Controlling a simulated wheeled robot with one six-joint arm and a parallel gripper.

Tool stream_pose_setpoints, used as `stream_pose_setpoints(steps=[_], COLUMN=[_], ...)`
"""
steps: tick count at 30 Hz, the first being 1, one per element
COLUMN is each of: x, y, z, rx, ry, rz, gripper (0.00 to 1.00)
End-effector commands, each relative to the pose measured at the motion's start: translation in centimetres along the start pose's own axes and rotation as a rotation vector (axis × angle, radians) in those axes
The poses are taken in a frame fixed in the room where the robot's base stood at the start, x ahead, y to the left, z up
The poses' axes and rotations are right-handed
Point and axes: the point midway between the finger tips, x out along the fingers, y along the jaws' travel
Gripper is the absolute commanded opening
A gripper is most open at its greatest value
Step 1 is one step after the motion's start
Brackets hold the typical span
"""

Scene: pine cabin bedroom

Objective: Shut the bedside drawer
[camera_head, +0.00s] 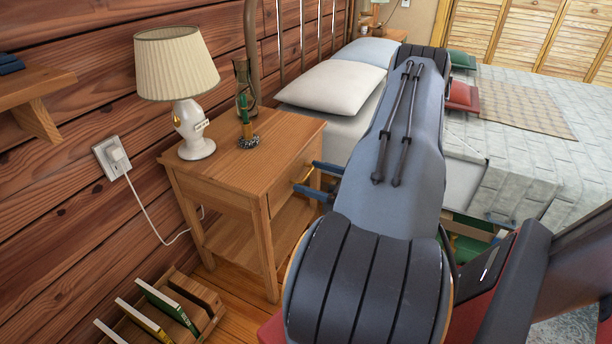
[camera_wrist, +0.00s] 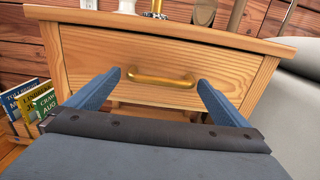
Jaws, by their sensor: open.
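The bedside drawer (camera_wrist: 95,52) is in the wooden nightstand (camera_head: 228,160). Its pale wood front looks flush or nearly flush under the tabletop edge; I see no clear gap in either view. A brass bar handle (camera_wrist: 160,79) is on the front, and it also shows in the head view (camera_head: 302,175). My gripper (camera_wrist: 159,80) faces the front with its blue fingers apart, one on each side of the handle. It also shows in the head view (camera_head: 314,178). The fingers hold nothing. I cannot tell whether the fingertips touch the drawer front.
A lamp (camera_head: 188,128) and a dark-based green item (camera_head: 247,130) stand on the nightstand top. A low rack of books (camera_head: 165,308) is on the floor at the lower left. The bed (camera_head: 540,150) with pillows is behind and right of my arm.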

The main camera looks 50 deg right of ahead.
Motion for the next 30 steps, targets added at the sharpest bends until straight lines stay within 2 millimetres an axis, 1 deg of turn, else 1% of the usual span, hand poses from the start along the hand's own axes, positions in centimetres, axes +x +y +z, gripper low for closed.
stream_pose_setpoints(steps=[1, 3, 6, 10, 14, 30], x=[-1.2, -2.5, -3.9, -5.0, -5.4, -5.3], y=[-0.3, -0.3, -0.3, -0.3, -0.2, -0.2], z=[0.0, 0.0, 0.0, 0.0, 0.0, 0.0], rx=[0.000, -0.001, -0.001, -0.001, -0.001, -0.002], ry=[0.000, 0.000, 0.000, -0.001, -0.001, 0.000], rz=[-0.008, -0.009, -0.010, -0.009, -0.007, -0.006], gripper=[1.00, 1.00, 1.00, 1.00, 1.00, 1.00])
